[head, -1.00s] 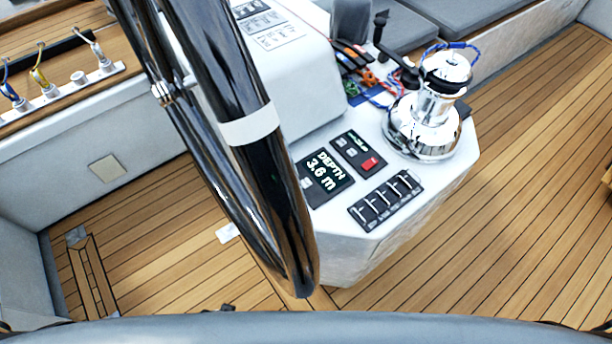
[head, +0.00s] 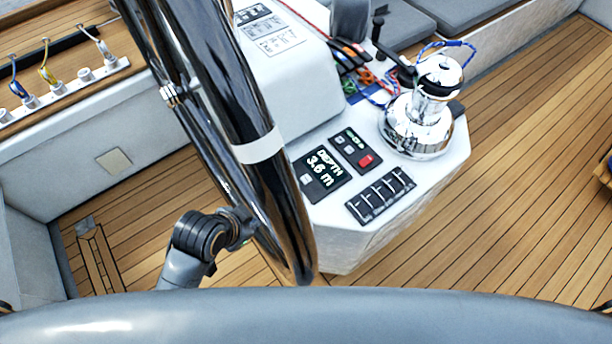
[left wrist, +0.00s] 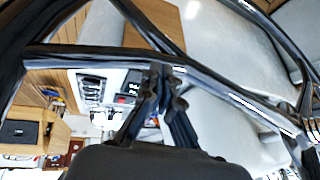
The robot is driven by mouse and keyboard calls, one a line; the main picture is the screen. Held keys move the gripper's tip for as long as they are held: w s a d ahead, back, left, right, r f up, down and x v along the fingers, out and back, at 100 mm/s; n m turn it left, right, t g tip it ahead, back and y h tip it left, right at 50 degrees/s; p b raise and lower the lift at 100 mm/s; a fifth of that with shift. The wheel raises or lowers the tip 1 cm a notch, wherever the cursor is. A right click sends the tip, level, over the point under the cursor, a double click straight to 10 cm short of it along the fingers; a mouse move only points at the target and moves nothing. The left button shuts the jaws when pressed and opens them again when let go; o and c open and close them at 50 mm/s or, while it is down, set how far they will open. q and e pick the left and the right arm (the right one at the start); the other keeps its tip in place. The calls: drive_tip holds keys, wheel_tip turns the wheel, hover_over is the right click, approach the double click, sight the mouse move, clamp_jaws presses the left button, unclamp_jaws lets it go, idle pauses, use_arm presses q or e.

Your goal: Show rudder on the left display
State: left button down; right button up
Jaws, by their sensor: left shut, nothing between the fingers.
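The display (head: 322,172) on the white console reads "DEPTH 3.6 m" in the head view, with a small light button at its lower left corner. A dark panel in the left wrist view (left wrist: 130,90) with pale marks seems to be the same display, partly hidden by a wheel bar. My left arm comes up from below in the head view, and its gripper end (head: 240,228) is partly hidden behind the steering wheel, left of and below the display. In the left wrist view the gripper's fingers (left wrist: 164,78) are together and empty, close to the wheel bar.
The black steering wheel (head: 228,110) with a white band stands between my left arm and the console. A control panel with a red button (head: 366,160), a row of switches (head: 380,195) and a chrome winch (head: 420,120) are on the console.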

use_arm(q)
drive_tip(key=w+d+r+m+t+h, duration=0.1)
drive_tip(key=w+d+m+h, duration=0.1)
drive_tip(key=w+d+m, duration=0.5)
drive_tip(key=m+h, duration=0.2)
drive_tip(key=m, duration=1.7)
hover_over(304, 180)
drive_tip(key=shift+s+t+p, duration=0.1)
drive_tip(key=shift+t+p, duration=0.2)
drive_tip(key=shift+t, duration=0.1)
use_arm(e)
drive_tip(key=shift+d+r, duration=0.35)
use_arm(q)
drive_tip(key=shift+f, duration=0.2)
use_arm(e)
drive_tip(key=shift+f, duration=0.15)
use_arm(q)
wheel_tip(304, 180, down, 8)
drive_tip(key=b, duration=0.7)
drive_tip(key=shift+r, duration=0.15)
drive_tip(key=shift+f+b, duration=0.3)
drive_tip(key=shift+f, duration=0.1)
use_arm(e)
wheel_tip(304, 180, down, 7)
drive_tip(key=shift+a+f, duration=0.15)
drive_tip(key=shift+a, duration=0.05)
